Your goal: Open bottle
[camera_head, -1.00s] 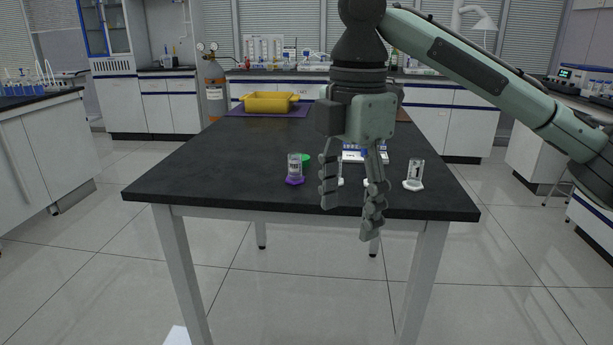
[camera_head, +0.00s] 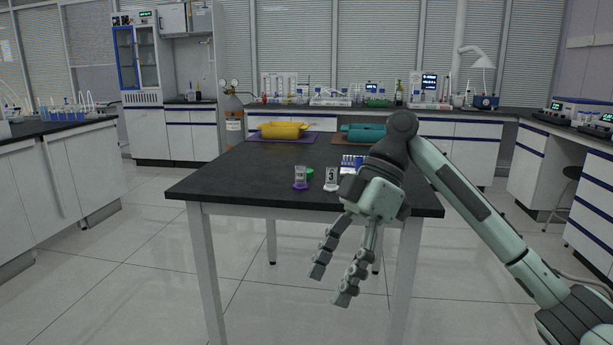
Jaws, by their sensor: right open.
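A clear bottle with a purple base or cap at its bottom (camera_head: 300,179) stands near the front edge of the black table (camera_head: 235,178). To its right stands a clear bottle with a white bottom (camera_head: 331,179), marked with what looks like a 3. A small green piece (camera_head: 309,171) shows just behind and between them. My right gripper (camera_head: 330,285) is open and empty. Its fingers point down in front of the table, below the tabletop's front edge. My left gripper is out of view.
A blue and white box-like item (camera_head: 352,161) stands behind the bottles, partly covered by my arm. A yellow tray (camera_head: 284,131) and a teal tray (camera_head: 362,133) sit at the table's far end.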

